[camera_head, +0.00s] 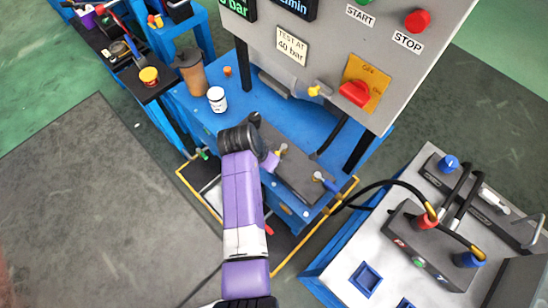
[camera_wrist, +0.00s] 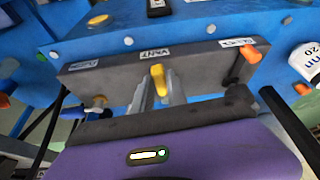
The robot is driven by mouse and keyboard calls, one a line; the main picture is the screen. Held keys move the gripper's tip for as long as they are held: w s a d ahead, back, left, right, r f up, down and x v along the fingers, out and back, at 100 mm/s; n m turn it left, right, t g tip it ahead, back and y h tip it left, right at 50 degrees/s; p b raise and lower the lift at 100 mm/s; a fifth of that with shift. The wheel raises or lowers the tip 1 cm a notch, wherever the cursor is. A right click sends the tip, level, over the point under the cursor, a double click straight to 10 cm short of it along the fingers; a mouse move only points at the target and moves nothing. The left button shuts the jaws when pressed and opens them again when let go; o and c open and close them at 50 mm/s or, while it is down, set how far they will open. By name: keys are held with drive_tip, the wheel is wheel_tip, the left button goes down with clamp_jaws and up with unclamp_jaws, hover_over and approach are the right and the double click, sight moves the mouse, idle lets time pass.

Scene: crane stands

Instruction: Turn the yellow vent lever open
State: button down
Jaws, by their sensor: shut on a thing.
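The yellow vent lever (camera_wrist: 158,76) is on a dark grey block (camera_wrist: 205,68), under a label that seems to read VENT upside down. My gripper (camera_wrist: 158,88) is shut on this lever, with one grey finger on each side of it. The fingers hide part of the lever and its pivot, so I cannot tell how far it is turned. In the head view my gripper (camera_head: 271,160) is over the block (camera_head: 305,178) on the blue bench, largely hidden by my purple arm.
An orange lever (camera_wrist: 250,56) sits on the same block, and a blue-handled one (camera_head: 318,176) shows in the head view. A grey panel (camera_head: 335,50) rises behind. Black hoses (camera_head: 385,184) run at right.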

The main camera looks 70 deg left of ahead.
drive_tip(key=shift+s+a+m+b, duration=0.2)
drive_tip(key=shift+a+m+b, duration=0.2)
drive_tip(key=shift+m, duration=0.2)
drive_tip(key=c, duration=1.3)
unclamp_jaws()
drive_tip(key=shift+r, duration=0.1)
drive_tip(key=shift+v, duration=3.85)
drive_tip(key=shift+a, duration=0.1)
